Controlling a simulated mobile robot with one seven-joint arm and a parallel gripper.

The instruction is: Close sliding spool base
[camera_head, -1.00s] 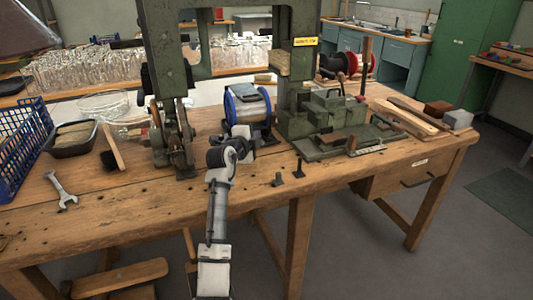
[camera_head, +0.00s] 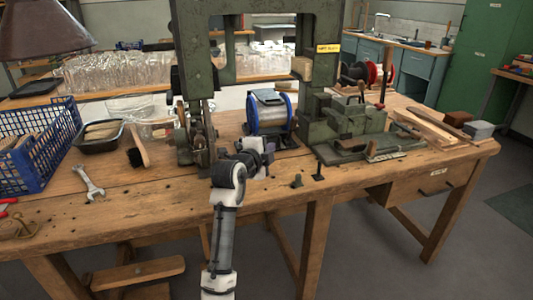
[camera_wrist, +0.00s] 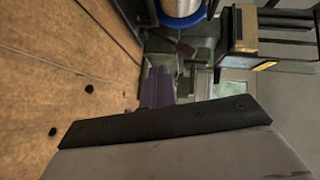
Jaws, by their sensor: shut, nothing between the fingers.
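The spool (camera_head: 270,113) has blue end flanges and a silver winding, and sits on its dark base (camera_head: 287,146) on the workbench. My gripper (camera_head: 268,148) is just in front of the spool, low over the bench, at the front of the base. It is shut and empty. My arm hides part of the base, and I cannot tell whether the gripper touches it. In the wrist view the purple fingers (camera_wrist: 156,88) show past a dark edge, and the spool (camera_wrist: 180,10) is cut off at the top.
The green press frame (camera_head: 192,65) stands around the spool, with a green vise-like fixture (camera_head: 350,125) at right. A wrench (camera_head: 88,183), brush (camera_head: 137,155) and blue crate (camera_head: 40,150) are at left.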

